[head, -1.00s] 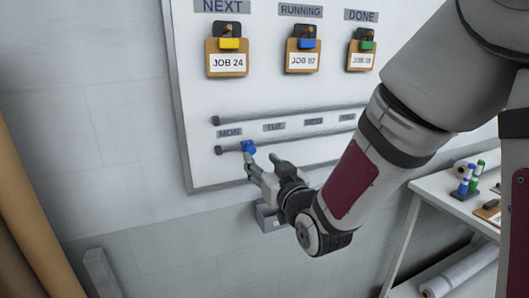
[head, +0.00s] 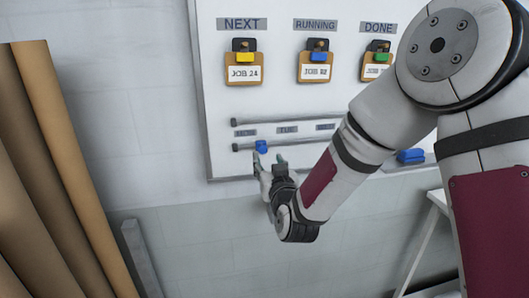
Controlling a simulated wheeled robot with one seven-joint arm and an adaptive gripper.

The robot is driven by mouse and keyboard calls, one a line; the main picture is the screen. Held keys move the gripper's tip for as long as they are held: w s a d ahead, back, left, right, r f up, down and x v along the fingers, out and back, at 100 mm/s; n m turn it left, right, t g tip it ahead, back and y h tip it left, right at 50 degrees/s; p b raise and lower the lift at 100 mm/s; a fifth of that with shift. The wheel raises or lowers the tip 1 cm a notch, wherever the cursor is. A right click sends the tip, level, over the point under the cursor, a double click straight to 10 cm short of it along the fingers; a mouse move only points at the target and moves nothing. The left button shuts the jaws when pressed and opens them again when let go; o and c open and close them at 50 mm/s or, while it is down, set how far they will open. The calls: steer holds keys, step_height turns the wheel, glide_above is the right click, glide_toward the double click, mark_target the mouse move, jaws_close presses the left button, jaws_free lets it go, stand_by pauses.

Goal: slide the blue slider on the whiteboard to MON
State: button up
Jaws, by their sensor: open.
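The whiteboard (head: 217,110) hangs on the wall with two dark rails near its bottom and day labels between them. The blue slider (head: 261,147) sits on the lower rail near its left end, a little right of below the MON label (head: 245,133). My gripper (head: 268,159) is just below the slider, pointing up at the board, with its fingers apart. One fingertip is close under the slider; I cannot tell whether it touches. My arm hides the right part of the rails and the later day labels.
Clipboards hang above under NEXT (head: 242,24), RUNNING and DONE. A blue object (head: 410,156) sits at the board's lower edge on the right. Brown rolls (head: 62,170) stand at the left. A white table (head: 437,203) is partly hidden at the right.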

mark_target(263, 150)
steer(key=x, duration=0.6)
steer(key=shift+w, duration=0.1)
steer(key=shift+a, duration=0.1)
jaws_close()
